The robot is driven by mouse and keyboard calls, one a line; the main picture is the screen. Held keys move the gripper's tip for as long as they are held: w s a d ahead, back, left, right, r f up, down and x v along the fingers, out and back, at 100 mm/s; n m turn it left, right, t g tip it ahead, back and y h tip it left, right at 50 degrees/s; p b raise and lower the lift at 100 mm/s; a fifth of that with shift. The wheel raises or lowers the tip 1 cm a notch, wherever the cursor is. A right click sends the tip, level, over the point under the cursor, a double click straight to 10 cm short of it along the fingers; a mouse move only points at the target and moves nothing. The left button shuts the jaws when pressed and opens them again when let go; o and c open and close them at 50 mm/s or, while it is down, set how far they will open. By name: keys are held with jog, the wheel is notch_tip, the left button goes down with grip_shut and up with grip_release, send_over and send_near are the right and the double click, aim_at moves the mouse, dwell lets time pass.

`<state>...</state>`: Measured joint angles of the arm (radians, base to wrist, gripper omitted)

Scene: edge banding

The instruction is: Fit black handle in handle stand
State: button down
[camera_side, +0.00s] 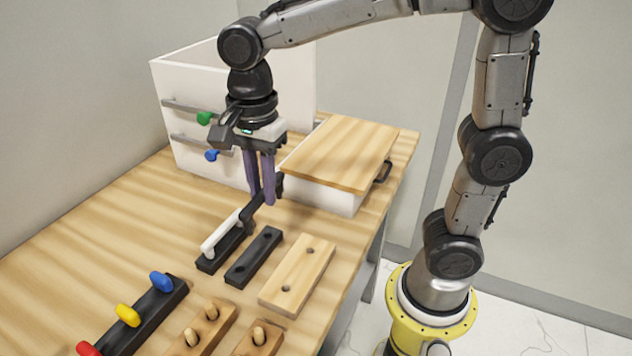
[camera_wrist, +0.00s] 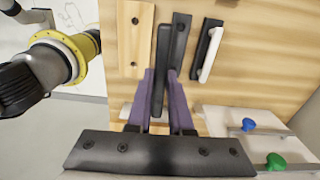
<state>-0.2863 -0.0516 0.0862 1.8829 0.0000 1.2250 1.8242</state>
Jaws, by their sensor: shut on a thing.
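My gripper (camera_side: 262,197) has its purple fingers shut on the black handle (camera_side: 257,204), held above the table. In the wrist view the black handle (camera_wrist: 161,60) stretches forward between the fingertips (camera_wrist: 160,78). A black stand with two holes (camera_side: 254,256) lies empty in front of the gripper in the side view; in the wrist view it is partly hidden behind the handle (camera_wrist: 183,30). Beside it, a white handle (camera_side: 221,234) sits in another black stand (camera_side: 208,265); this white handle also shows in the wrist view (camera_wrist: 210,55).
A wooden block with two holes (camera_side: 297,276) lies right of the empty stand. A white box with a wooden top (camera_side: 340,153) and a white drawer unit (camera_side: 200,90) stand behind. A black rack with coloured pegs (camera_side: 145,318) and wooden peg blocks (camera_side: 210,328) are at the front.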

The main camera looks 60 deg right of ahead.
jog(key=shift+w+d+f, duration=0.1)
jog(key=shift+w+f, duration=0.55)
jog(key=shift+f, duration=1.1)
jog(key=shift+w+a+f, duration=0.1)
jog(key=shift+w+f, duration=0.55)
jog(key=shift+f, duration=1.15)
jog(key=shift+w+d+f, duration=0.1)
jog(key=shift+w+f, duration=0.55)
jog(key=shift+f, duration=1.1)
jog(key=shift+f, duration=1)
jog(key=c, duration=0.7)
grip_release()
jog(key=shift+c, duration=0.2)
jog(key=shift+r, duration=0.15)
jog(key=shift+r, duration=2.4)
